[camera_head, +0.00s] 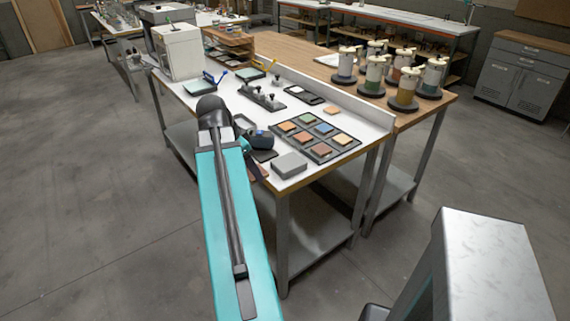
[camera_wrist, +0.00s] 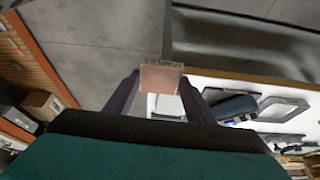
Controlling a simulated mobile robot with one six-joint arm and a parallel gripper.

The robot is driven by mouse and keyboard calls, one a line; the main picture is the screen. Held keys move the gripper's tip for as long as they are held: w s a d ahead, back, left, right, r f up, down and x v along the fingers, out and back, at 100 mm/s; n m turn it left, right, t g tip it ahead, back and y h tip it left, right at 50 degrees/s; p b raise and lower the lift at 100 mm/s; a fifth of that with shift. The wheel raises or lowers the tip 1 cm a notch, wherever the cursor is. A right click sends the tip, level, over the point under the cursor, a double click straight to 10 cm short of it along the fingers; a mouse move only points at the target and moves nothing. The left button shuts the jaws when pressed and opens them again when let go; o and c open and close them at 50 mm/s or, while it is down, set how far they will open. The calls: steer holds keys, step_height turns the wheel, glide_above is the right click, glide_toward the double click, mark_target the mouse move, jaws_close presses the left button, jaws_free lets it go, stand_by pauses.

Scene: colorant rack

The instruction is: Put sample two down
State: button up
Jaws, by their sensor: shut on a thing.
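In the wrist view my gripper (camera_wrist: 160,82) is shut on a pinkish square sample tile (camera_wrist: 162,76), held between its two dark fingers. I cannot read a number on the tile. In the head view my teal arm reaches to the table's front edge and hides most of the gripper and the tile. A dark tray (camera_head: 345,150) with several coloured square samples in a grid lies on the white table (camera_head: 365,112), right of the arm's end. A lone orange tile (camera_head: 332,110) lies on the white top behind the tray.
A grey block (camera_head: 289,165) stands at the table's front edge, close to the arm's end. A black tray (camera_head: 302,95) and a dark stand with small knobs (camera_head: 262,97) lie farther back. Several colorant canisters (camera_head: 374,75) stand on the wooden table behind a raised white ledge (camera_head: 350,101).

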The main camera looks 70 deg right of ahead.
steer(key=shift+d, duration=0.15)
steer(key=p, duration=0.5)
glide_above(286, 163)
steer(key=w+a, duration=0.1)
steer(key=shift+w+a+f, duration=0.1)
steer(key=shift+a+f, duration=0.1)
steer(key=shift+f, duration=0.5)
steer(key=shift+d+f, duration=0.1)
steer(key=shift+f+p, duration=0.7)
steer(key=shift+f, duration=1.05)
steer(key=shift+f, duration=0.1)
steer(key=o, duration=1)
steer(key=shift+r, duration=0.2)
steer(key=shift+b+v, duration=1.5)
steer(key=shift+v, duration=4.45)
